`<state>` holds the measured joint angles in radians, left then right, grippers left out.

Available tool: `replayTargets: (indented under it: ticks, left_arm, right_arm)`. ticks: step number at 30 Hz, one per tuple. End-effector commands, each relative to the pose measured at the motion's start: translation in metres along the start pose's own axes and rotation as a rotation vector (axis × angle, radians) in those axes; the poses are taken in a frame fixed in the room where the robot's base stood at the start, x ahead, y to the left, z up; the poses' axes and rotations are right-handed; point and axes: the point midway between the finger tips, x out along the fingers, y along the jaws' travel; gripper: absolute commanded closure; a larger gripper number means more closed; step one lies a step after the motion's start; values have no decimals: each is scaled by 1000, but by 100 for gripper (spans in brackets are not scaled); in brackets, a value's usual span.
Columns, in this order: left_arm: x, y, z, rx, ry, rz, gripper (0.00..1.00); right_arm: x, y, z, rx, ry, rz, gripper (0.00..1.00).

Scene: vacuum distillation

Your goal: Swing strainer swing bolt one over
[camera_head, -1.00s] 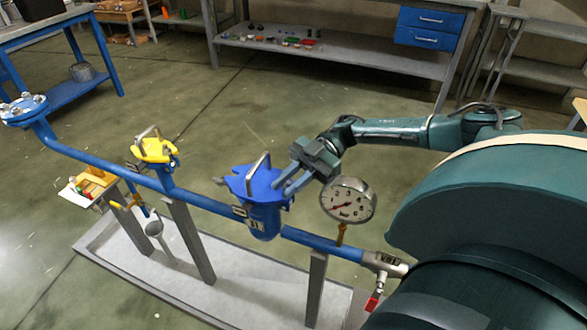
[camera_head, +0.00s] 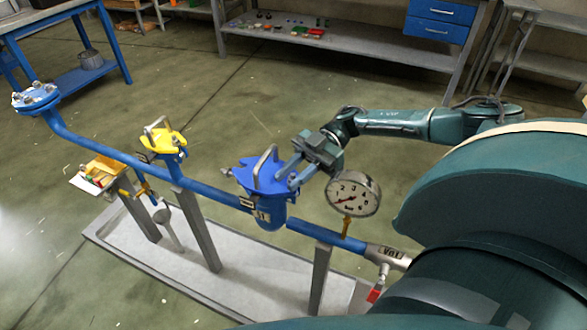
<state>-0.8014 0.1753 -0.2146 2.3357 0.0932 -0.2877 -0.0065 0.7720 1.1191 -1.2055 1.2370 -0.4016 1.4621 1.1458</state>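The blue strainer (camera_head: 270,209) sits upright in the blue pipe run at mid-picture. Its blue lid (camera_head: 249,179) carries a grey upright handle (camera_head: 264,163), and a small tag is on its body. My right gripper (camera_head: 290,176) reaches in from the right at the lid's right edge. Its two fingers look apart, with a gap between them. A swing bolt between or beside the fingers is too small and too covered to make out, and so is any contact. My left gripper is not in view.
A pressure gauge (camera_head: 353,194) stands close to the right of the strainer, just below my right gripper. A yellow-lidded fitting (camera_head: 164,142) is on the pipe to the left. A red-handled valve (camera_head: 376,294) is at the pipe's right end. A grey tray (camera_head: 262,279) lies below.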

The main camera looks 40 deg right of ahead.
Motion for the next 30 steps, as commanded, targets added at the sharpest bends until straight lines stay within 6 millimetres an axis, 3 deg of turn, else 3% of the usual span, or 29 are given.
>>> replayTargets:
  ticks: [7, 19, 24, 30]
  left_arm:
    - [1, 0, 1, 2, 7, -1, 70]
    - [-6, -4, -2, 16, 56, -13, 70]
    - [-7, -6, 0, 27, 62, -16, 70]
    - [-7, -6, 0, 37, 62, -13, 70]
  right_arm:
    - [-20, 1, 1, 0, -2, 4, 74]
    - [-106, 1, 2, -1, 0, 5, 74]
    - [-124, 1, 1, -2, 0, 2, 74]
    - [-131, 0, 0, 0, 0, 0, 74]
